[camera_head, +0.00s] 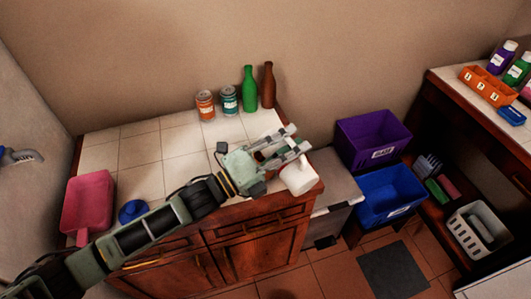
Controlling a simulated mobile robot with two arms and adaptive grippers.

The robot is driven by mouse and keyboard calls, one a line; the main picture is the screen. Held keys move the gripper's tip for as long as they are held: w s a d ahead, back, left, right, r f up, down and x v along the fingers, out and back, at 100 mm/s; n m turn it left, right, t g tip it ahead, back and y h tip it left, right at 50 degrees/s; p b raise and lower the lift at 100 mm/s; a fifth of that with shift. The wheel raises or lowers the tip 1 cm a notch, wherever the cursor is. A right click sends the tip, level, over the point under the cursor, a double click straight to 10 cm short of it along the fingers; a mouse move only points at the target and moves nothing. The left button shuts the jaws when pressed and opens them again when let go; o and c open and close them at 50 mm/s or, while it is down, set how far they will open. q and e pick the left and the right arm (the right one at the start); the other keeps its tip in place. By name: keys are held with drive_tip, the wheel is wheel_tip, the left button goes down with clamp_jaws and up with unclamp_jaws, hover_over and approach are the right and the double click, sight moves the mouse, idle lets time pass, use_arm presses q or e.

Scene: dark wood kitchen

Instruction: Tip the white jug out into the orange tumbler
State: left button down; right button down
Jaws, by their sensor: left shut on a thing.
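The white jug (299,178) is at the front right corner of the tiled counter (140,150), under the fingertips of my left gripper (296,141). My left gripper is shut on the jug; its fingers and palm hide part of it. I cannot tell how far the jug is tilted or what is in it. I cannot make out an orange tumbler for certain; the gripper covers part of the counter. My right gripper is not in view.
An orange-labelled can (205,105), a teal can (229,101), a green bottle (249,88) and a brown bottle (268,86) stand at the back. A pink container (88,202) and blue lid-like object (132,211) are at left. Purple (372,137) and blue bins (390,193) stand right.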

use_arm(q)
drive_tip(key=shift+w+a+r+n+t+p, duration=0.25)
drive_tip(key=shift+w+r+n, duration=0.1)
drive_tip(key=shift+n, duration=0.15)
drive_tip(key=shift+w+a+r+n+t+p, duration=0.15)
drive_tip(key=shift+w+r+n+p, duration=0.15)
drive_tip(key=shift+n, duration=0.2)
idle(1.2)
drive_tip(key=shift+w+a, duration=0.1)
drive_tip(key=shift+w, duration=0.1)
